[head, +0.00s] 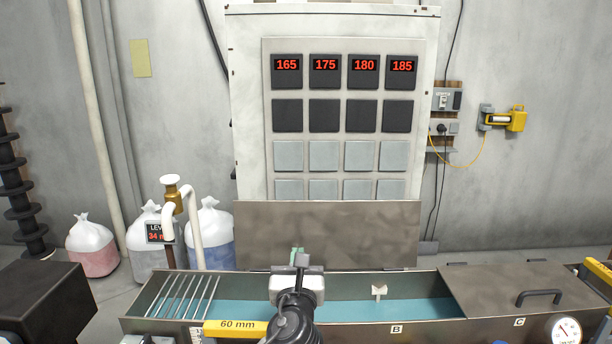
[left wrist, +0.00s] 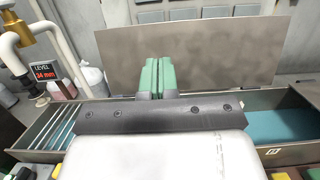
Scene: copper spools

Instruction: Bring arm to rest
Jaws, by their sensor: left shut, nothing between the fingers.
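My left gripper (head: 297,254) is over the middle of the long metal tank (head: 420,272), in front of its raised plate (head: 345,232). In the left wrist view its green fingers (left wrist: 159,76) are pressed together with nothing between them. The arm comes up from the bottom middle of the head view and hides part of the tank. My right gripper is not in view.
The tank holds teal liquid (head: 365,308), with a rod rack (head: 183,296) at left and a closed lid (head: 520,285) at right. A yellow 60 mm label (head: 236,329) and a dial gauge (head: 565,331) sit in front. A white pipe with a brass valve (head: 174,195) rises at left.

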